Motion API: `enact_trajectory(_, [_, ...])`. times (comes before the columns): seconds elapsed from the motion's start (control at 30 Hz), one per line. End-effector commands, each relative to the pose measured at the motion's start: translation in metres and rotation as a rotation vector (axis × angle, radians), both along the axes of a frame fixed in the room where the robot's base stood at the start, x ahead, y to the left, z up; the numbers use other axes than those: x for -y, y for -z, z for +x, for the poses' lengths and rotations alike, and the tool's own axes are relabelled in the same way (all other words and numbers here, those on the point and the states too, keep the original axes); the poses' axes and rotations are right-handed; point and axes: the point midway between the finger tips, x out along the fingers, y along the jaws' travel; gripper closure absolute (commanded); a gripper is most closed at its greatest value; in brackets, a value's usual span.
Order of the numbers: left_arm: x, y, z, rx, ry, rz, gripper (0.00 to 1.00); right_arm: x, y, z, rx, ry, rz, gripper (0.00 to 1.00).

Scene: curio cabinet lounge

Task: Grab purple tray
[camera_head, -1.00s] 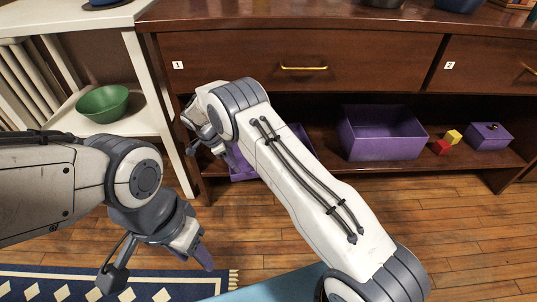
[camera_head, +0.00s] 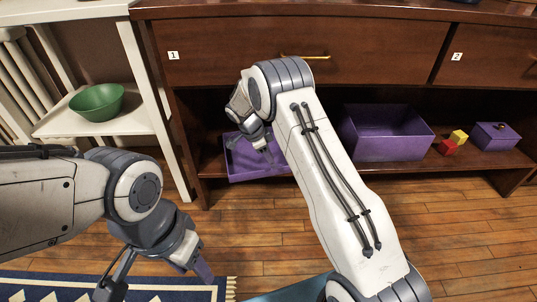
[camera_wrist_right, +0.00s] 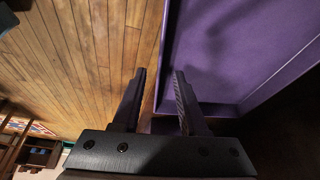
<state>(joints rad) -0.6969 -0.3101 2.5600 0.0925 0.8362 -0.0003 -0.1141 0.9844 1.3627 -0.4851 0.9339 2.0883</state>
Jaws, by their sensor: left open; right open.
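The purple tray (camera_head: 240,168) is shallow and lies on the cabinet's low shelf at the left end. My right arm hides its right part in the head view. In the right wrist view the tray (camera_wrist_right: 240,50) fills the upper right, its near wall just beyond the fingers. My right gripper (camera_head: 266,150) is open at the tray, and in the wrist view its two fingers (camera_wrist_right: 160,75) are apart with nothing held; the tray's edge lies near the right finger. I cannot tell if they touch. My left gripper (camera_head: 198,268) is open and empty above the floor, far from the tray.
A green bowl (camera_head: 97,102) sits on a white shelf at left.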

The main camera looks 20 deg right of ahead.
Motion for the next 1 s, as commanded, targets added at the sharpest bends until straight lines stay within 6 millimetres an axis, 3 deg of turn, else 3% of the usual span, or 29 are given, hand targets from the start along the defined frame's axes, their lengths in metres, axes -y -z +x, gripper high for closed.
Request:
enact_trajectory(0.2, [0.000, 0.024, 0.000, 0.000, 0.000, 0.000, 0.50, 0.013, 0.036, -0.002, -0.003, 0.001, -0.001, 0.57])
enact_trajectory(0.47, [0.000, 0.023, 0.000, 0.000, 0.000, 0.000, 0.50, 0.015, 0.038, -0.002, -0.001, -0.001, -0.001, 0.57])
enact_trajectory(0.6, [0.000, 0.023, 0.000, 0.000, 0.000, 0.000, 0.50, 0.015, 0.038, -0.002, -0.001, -0.001, -0.001, 1.00])
enact_trajectory(1.0, [0.000, 0.023, 0.000, 0.000, 0.000, 0.000, 0.50, 0.015, 0.038, -0.002, -0.001, -0.001, 0.000, 1.00])
